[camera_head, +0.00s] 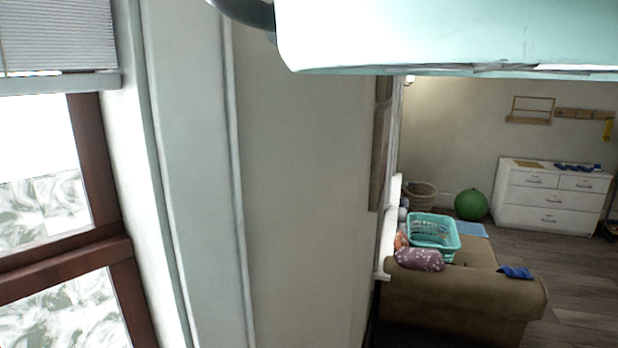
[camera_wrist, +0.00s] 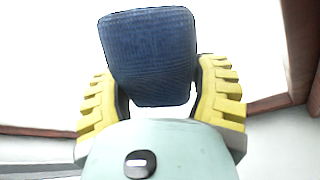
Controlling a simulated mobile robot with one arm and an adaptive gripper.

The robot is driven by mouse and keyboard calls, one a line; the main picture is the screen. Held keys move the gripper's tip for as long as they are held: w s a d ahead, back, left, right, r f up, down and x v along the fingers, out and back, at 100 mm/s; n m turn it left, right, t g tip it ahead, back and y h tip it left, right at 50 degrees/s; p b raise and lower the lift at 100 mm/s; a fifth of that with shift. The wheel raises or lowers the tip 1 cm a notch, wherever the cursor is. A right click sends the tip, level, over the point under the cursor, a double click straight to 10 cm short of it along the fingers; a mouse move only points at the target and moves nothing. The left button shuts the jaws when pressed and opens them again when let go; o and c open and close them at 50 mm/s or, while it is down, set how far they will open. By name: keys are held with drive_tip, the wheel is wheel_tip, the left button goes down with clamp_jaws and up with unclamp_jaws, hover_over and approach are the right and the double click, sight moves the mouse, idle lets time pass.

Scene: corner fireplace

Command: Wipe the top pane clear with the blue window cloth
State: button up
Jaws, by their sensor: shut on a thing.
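My gripper (camera_wrist: 158,88) shows in the wrist view with a yellow ribbed finger on each side. It is shut on the blue window cloth (camera_wrist: 147,45), which stands up as a flat pad between and beyond the fingers. Behind the cloth is bright white. In the head view, the top pane (camera_head: 45,205) is at the left; its upper part is plain white and its lower part has grey-green swirly smears. Whether the cloth touches the pane cannot be told. The gripper is out of the head view.
A brown window frame (camera_head: 70,250) surrounds the panes, with a smeared lower pane (camera_head: 65,315) below. A grey blind (camera_head: 55,35) hangs above. Right of a wall stands a brown sofa (camera_head: 450,305) with a teal basket (camera_head: 433,232) and another blue cloth (camera_head: 516,272).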

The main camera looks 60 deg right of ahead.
drive_tip(key=shift+a, duration=0.4)
drive_tip(key=a+b, duration=0.2)
drive_tip(key=b, duration=0.1)
drive_tip(key=shift+w+a+f, duration=0.2)
drive_tip(key=shift+a, duration=0.2)
drive_tip(key=shift+w+a+r+b, duration=0.1)
drive_tip(key=shift+a+r+b, duration=0.1)
drive_tip(key=shift+a+b, duration=0.2)
drive_tip(key=shift+s+a+p, duration=0.2)
drive_tip(key=shift+s+p, duration=1.3)
drive_tip(key=shift+p, duration=0.15)
drive_tip(key=shift+s+a+p, duration=0.15)
drive_tip(key=shift+s+p, duration=1.3)
drive_tip(key=shift+p, duration=0.2)
